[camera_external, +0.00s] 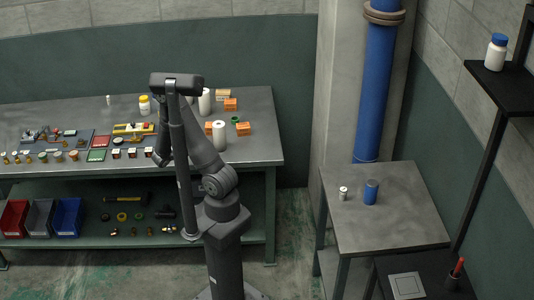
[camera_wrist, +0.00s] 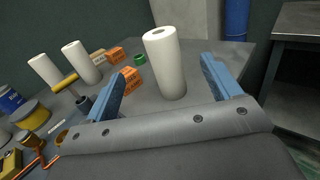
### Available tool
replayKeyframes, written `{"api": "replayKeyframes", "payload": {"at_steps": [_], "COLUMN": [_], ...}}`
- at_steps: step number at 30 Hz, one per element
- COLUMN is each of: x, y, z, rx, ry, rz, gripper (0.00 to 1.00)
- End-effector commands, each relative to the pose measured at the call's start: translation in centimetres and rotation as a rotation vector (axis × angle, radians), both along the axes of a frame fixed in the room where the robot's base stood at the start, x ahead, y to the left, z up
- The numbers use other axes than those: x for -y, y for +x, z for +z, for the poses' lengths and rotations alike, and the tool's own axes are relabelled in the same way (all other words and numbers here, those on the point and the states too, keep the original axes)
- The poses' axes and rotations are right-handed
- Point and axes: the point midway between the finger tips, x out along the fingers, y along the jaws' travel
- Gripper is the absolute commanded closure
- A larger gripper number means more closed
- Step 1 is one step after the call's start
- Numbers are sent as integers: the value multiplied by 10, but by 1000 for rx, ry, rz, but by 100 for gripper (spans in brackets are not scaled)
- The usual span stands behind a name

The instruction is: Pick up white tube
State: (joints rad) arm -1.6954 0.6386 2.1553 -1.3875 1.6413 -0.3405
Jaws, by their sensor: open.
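A white tube (camera_wrist: 165,62), an upright roll-like cylinder with a hole in its top, stands on the workbench. In the wrist view it appears between the blue fingers of my open gripper (camera_wrist: 161,68), beyond them, with nothing in the grip. The external view shows this tube (camera_external: 219,136) near the bench's right part, just right of my arm. Two more white tubes, one nearer (camera_wrist: 82,62) and one farther left (camera_wrist: 44,70), show in the wrist view. In the external view my gripper is mostly hidden by my arm.
Orange boxes (camera_wrist: 131,77) and a green ring (camera_wrist: 139,59) sit left of the nearest tube. Small fittings and jars crowd the bench's left. The bench's right end (camera_external: 263,135) is clear. A side table (camera_external: 385,225) holds a blue can (camera_external: 371,192) and a small white container (camera_external: 343,193).

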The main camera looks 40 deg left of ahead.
Motion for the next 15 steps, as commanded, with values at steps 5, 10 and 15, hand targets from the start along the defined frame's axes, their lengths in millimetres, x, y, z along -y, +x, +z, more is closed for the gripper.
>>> {"api": "replayKeyframes", "payload": {"at_steps": [5,10,15], "x": [3,5,7], "y": [28,53,78], "z": [0,0,0], "rx": [-2,-3,-4], "ry": [-1,-1,-1], "rz": [-7,-8,-8], "gripper": [17,17,17]}}
